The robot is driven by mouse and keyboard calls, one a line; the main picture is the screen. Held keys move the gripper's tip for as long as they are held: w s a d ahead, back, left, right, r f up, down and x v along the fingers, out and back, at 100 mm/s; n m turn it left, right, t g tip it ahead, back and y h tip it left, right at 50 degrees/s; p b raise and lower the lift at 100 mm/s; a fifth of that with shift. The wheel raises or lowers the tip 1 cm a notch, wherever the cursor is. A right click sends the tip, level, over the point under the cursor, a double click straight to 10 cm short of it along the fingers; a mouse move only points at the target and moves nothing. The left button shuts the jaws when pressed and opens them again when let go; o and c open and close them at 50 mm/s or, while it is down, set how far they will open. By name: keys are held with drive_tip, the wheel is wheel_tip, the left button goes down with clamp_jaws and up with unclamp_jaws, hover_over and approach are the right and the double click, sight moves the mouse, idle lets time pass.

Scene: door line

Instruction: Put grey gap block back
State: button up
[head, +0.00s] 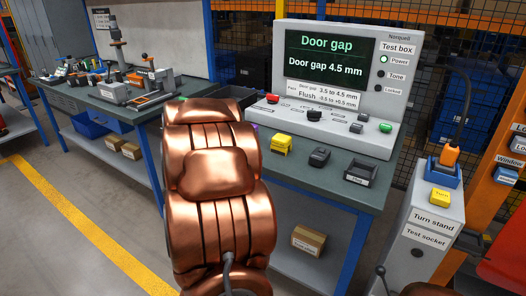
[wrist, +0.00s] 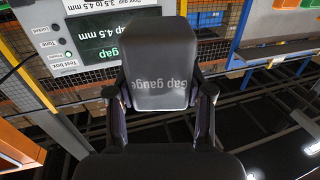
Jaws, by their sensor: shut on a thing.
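My gripper (wrist: 160,94) shows in the wrist view, with its two dark fingers on either side of a dark grey block-like thing lettered "Gap gauge" (wrist: 160,55). It is shut on this gauge, which is held up in front of the test box. In the head view my copper arm hides the gripper and the gauge. A dark grey block (head: 319,157) sits on the green bench (head: 300,180), between a yellow block (head: 281,144) and a small black labelled tray (head: 360,172). I cannot tell whether this block is the grey gap block.
The test box (head: 349,60) stands on the bench, its screen reading "Door gap 4.5 mm". A red button (head: 272,99) and a green one (head: 385,127) are on its ledge. The turn stand (head: 428,222) is at the right. Another bench (head: 100,105) with tools stands at the left.

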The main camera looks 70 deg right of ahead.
drive_tip(key=s+d+f+m+g+b, duration=0.1)
drive_tip(key=s+m+g, duration=0.1)
drive_tip(key=s, duration=0.4)
drive_tip(key=s+d+f+m+g, duration=0.1)
drive_tip(key=s+g, duration=0.2)
drive_tip(key=s, duration=0.3)
drive_tip(key=w+d, duration=0.3)
drive_tip(key=w, duration=0.1)
drive_tip(key=w+d+f+p, duration=0.1)
drive_tip(key=w+d, duration=0.2)
drive_tip(key=w, duration=0.1)
drive_tip(key=w+d, duration=0.2)
drive_tip(key=w, duration=0.3)
drive_tip(key=shift+d+f+p, duration=0.35)
drive_tip(key=shift+d, duration=0.05)
drive_tip(key=shift+f, duration=1.75)
drive_tip(key=shift+f, duration=0.15)
drive_tip(key=o, duration=1.4)
drive_tip(key=shift+o, duration=0.2)
drive_tip(key=shift+a, duration=0.1)
drive_tip(key=v, duration=1.2)
drive_tip(key=shift+r+b, duration=0.35)
drive_tip(key=shift+b, duration=0.05)
